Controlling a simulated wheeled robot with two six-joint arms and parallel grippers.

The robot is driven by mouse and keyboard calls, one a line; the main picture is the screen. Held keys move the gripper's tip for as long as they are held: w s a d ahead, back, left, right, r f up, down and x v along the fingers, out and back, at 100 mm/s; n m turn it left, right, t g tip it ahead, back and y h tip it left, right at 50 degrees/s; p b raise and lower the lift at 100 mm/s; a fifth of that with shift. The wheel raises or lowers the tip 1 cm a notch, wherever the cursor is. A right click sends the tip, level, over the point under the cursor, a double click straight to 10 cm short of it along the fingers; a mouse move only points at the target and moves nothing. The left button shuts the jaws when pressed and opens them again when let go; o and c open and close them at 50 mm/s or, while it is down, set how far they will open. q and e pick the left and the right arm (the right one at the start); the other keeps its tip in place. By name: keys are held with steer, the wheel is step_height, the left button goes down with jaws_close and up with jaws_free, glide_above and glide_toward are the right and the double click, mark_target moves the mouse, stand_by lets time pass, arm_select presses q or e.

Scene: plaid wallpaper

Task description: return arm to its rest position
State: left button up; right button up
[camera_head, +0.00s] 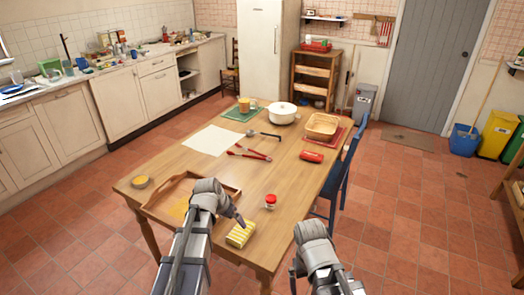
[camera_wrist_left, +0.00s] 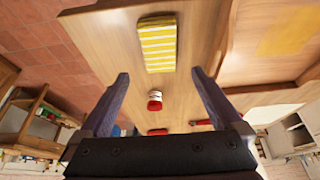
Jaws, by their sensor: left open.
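My left gripper (camera_head: 240,218) is over the near edge of the wooden table, close to a yellow-and-white striped block (camera_head: 239,235). In the left wrist view its fingers (camera_wrist_left: 160,73) are spread apart with nothing held between them. The striped block (camera_wrist_left: 157,45) lies on the table beyond the fingertips, clear of them. My right arm (camera_head: 315,250) comes in at the bottom, right of the table's near end. Its gripper (camera_head: 293,272) is mostly hidden, and its fingers cannot be made out.
On the table (camera_head: 215,172) are a wooden tray (camera_head: 160,200), a red-lidded jar (camera_head: 270,201), red-handled tongs (camera_head: 249,153), a red case (camera_head: 311,156), a basket (camera_head: 322,126) and a white pot (camera_head: 282,113). A blue chair (camera_head: 343,178) stands at the right side. Open floor lies further right.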

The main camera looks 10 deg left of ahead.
arm_select(q)
steer(key=b+x, duration=1.1)
steer(key=x, duration=0.1)
steer(key=shift+f, duration=0.1)
steer(key=shift+s, duration=0.1)
steer(key=p+v, duration=1.2)
steer(key=v, duration=0.1)
steer(key=b+x, duration=1.1)
steer(key=x, duration=0.1)
steer(key=shift+f+b, duration=0.35)
steer(key=shift+w+f+b, duration=0.25)
steer(key=shift+f+b, duration=0.15)
step_height(320, 180, up, 11)
steer(key=p, duration=1.1)
glide_toward(240, 231)
steer(key=s, duration=0.1)
steer(key=s+r, duration=0.1)
steer(key=s+d, duration=0.1)
steer(key=shift+d+r, duration=0.1)
steer(key=shift+r, duration=0.15)
